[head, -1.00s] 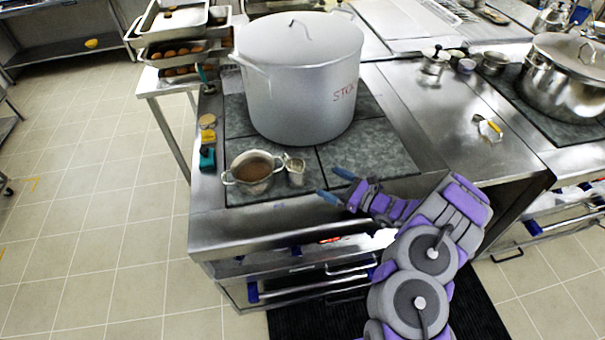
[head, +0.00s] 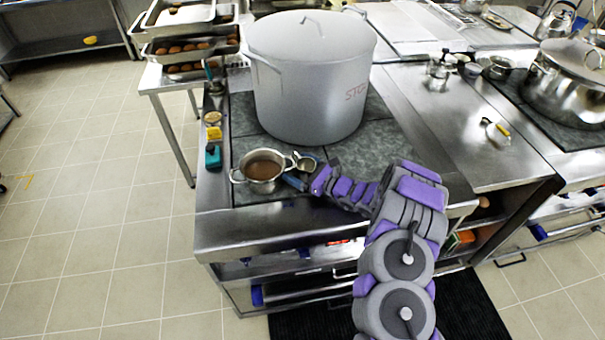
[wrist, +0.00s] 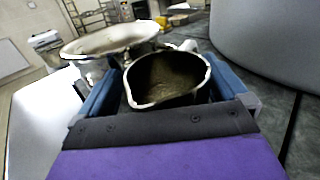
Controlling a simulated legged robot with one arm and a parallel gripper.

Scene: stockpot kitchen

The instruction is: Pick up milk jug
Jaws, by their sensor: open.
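The milk jug (head: 307,162) is a small metal jug with a pouring lip. It stands on the stove's dark top, just right of the small pot of brown liquid (head: 262,170). In the wrist view the jug (wrist: 166,80) lies between the two blue fingers of my gripper (wrist: 163,72), its open mouth facing the camera. My gripper (head: 307,174) is open, with one finger on each side of the jug. I cannot tell whether either finger touches it. The jug's lower part is hidden by my gripper.
A large lidded stockpot (head: 310,85) stands close behind the jug. The small pot (wrist: 112,40) is close beside the left finger in the wrist view. A yellow item (head: 214,133) and a teal item (head: 213,155) sit at the stove's left edge.

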